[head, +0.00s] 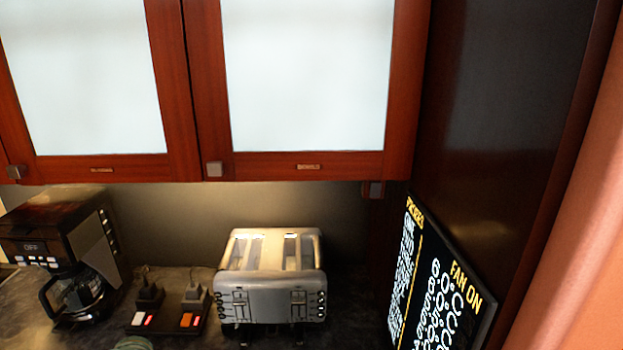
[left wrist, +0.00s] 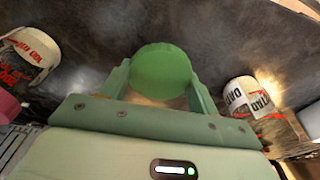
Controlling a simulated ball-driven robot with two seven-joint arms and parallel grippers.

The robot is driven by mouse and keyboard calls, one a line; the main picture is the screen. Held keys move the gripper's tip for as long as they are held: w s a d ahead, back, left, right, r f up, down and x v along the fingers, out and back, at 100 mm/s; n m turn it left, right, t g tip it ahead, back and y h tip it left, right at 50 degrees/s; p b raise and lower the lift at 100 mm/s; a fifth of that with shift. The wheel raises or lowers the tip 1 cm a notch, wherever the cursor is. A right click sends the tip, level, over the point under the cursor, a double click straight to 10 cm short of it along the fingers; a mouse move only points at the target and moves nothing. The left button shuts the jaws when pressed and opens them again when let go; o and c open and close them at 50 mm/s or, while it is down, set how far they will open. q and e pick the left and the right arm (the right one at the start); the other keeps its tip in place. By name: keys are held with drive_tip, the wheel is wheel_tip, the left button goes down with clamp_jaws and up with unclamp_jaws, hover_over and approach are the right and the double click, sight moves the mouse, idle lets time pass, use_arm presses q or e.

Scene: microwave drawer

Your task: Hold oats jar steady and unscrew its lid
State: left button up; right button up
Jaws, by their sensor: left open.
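In the left wrist view a round green lid (left wrist: 161,70) is seen from above, with a sliver of a pale, tan body below its near edge. The body is mostly hidden, so I cannot read its label or be sure that it is the oats jar. My left gripper (left wrist: 157,82) is open, with one green finger on each side of the lid. I cannot tell whether the fingers touch it. In the head view a small green round top (head: 133,343) shows at the bottom edge and may be the same lid. My right gripper is in neither view.
In the left wrist view, white containers with red and black print stand at left (left wrist: 30,52) and right (left wrist: 248,98). In the head view, a coffee maker (head: 68,230), a socket strip with plugs (head: 175,316) and a toaster (head: 270,290) stand beneath cabinets (head: 300,168).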

use_arm(q)
drive_tip(key=o, duration=1)
drive_tip(key=shift+o, duration=0.9)
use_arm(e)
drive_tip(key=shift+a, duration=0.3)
use_arm(q)
drive_tip(key=shift+r, duration=0.1)
